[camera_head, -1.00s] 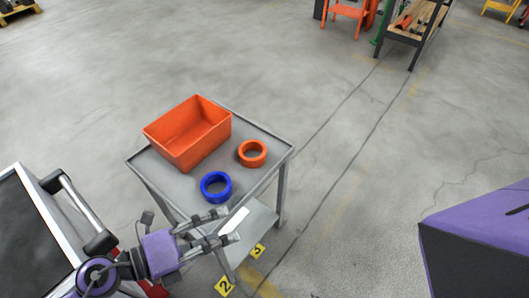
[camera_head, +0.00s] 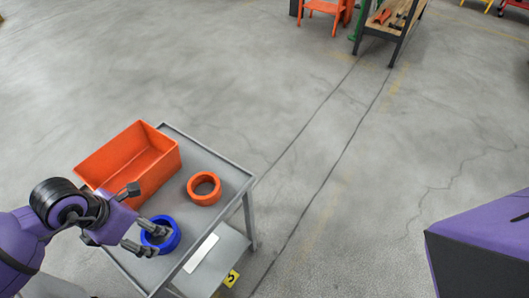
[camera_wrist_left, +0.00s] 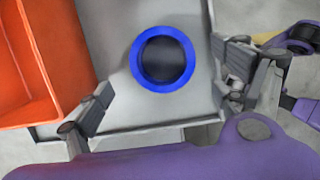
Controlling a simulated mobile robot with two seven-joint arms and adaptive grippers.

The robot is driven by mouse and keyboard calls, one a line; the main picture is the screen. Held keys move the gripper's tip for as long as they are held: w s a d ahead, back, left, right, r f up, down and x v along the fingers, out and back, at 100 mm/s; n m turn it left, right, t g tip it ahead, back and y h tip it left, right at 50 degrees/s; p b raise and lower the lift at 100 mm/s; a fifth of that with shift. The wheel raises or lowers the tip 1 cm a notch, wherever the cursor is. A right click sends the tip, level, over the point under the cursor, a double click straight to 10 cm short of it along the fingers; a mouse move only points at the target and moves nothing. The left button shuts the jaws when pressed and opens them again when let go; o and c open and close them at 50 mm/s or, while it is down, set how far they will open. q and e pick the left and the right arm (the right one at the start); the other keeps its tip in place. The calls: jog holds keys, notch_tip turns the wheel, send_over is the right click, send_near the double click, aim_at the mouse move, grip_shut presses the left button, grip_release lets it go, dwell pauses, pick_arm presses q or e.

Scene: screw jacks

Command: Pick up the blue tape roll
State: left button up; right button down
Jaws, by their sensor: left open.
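The blue tape roll (camera_head: 173,241) lies flat on the top of the grey cart (camera_head: 222,171), near its front edge. It also shows in the left wrist view (camera_wrist_left: 185,81), centred between the two fingers and a little ahead of them. My left gripper (camera_head: 149,242) is open at the roll; in the head view its fingertips overlap the roll's left part. In the left wrist view my left gripper (camera_wrist_left: 165,95) has its fingers apart on either side of the roll with gaps to it. My right gripper is not in view.
An orange bin (camera_head: 134,162) stands on the cart behind the blue roll, close to my left arm. An orange tape roll (camera_head: 204,188) lies right of the bin. A lower shelf (camera_head: 222,254) holds a white item. Open floor lies to the right.

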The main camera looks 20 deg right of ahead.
pick_arm(q)
jog(key=x, duration=0.7)
jog(key=shift+s+f, duration=0.15)
jog(key=shift+f, duration=0.1)
jog(key=c, duration=1.3)
jog(key=shift+r, duration=0.1)
